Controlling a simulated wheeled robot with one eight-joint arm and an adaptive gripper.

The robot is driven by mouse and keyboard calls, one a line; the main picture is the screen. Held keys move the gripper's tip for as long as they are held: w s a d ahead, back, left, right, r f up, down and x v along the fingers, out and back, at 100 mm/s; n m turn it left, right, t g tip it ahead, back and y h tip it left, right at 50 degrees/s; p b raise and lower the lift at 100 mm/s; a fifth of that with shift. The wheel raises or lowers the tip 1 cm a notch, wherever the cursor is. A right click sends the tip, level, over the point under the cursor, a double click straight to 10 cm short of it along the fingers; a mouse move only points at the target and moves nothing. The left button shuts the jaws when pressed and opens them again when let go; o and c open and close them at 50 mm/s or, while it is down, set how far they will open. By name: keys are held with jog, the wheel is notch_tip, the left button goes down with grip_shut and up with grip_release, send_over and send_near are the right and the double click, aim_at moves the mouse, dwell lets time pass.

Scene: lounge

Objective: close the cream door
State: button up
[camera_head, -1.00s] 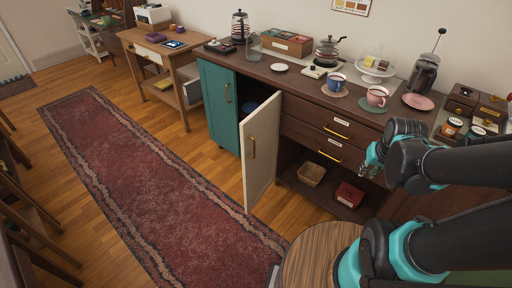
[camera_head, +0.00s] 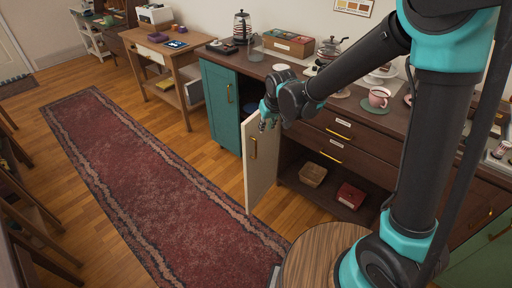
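The cream door (camera_head: 262,172) stands swung open from the sideboard, its panel projecting out over the floor. Its brass handle (camera_head: 254,146) is on the face toward the left of the picture. My gripper (camera_head: 265,120) is at the door's upper edge, just above the handle. Its fingers are small and dark here, so I cannot tell whether they are open or shut, or whether they touch the door. My arm hides part of the opening behind the door.
A teal door (camera_head: 219,108) is to the left of the cream door. Drawers (camera_head: 337,131) are on the right, above an open shelf with a basket (camera_head: 312,174) and a red box (camera_head: 350,196). A pink cup (camera_head: 379,97) stands on the counter. The red rug (camera_head: 150,180) is clear.

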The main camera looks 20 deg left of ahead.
aim_at(256, 145)
jog(key=x, duration=0.6)
jog(key=a+x, duration=0.1)
jog(key=x, duration=1.1)
jog(key=shift+s+a+r, duration=0.15)
jog(key=shift+s+a, duration=0.1)
jog(key=shift+c, duration=0.4)
grip_shut()
